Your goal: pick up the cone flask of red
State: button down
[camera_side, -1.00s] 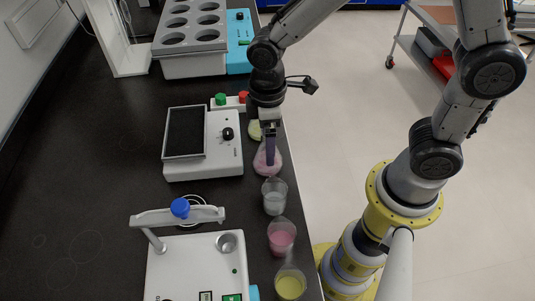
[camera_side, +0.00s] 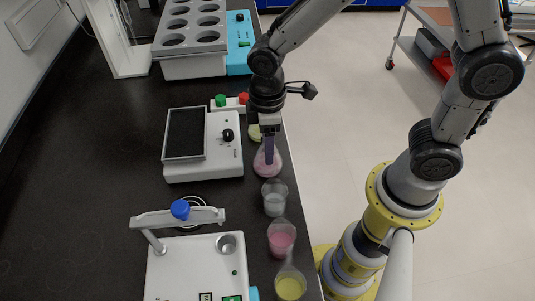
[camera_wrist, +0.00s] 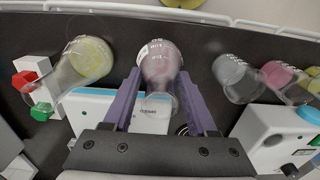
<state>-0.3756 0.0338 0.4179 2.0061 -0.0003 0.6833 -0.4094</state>
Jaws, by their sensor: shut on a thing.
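The cone flask of red (camera_side: 267,164) is a clear flask with pinkish-red contents, near the right edge of the black bench. My gripper (camera_side: 269,150) points down at it, and its purple fingers close on the flask's neck. In the wrist view the flask (camera_wrist: 160,68) sits between the two purple fingers of my gripper (camera_wrist: 160,88). Its base appears to be on the bench or very close to it; I cannot tell exactly. A cone flask with yellow-green contents (camera_wrist: 88,60) stands beside it, mostly hidden behind my gripper in the side view (camera_side: 255,131).
A clear beaker (camera_side: 274,198), a pink beaker (camera_side: 281,240) and a yellow beaker (camera_side: 290,285) line the bench edge in front. A white balance-like device (camera_side: 222,150) is close on the left. A stirrer device (camera_side: 195,270) stands nearer. Bare bench lies farther left.

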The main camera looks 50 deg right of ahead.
jog(key=shift+r, duration=0.2)
jog(key=s+d+r, duration=0.5)
jog(key=s+r, duration=0.7)
jog(key=shift+s+r, duration=0.3)
jog(key=shift+s, duration=0.1)
dwell(0.7)
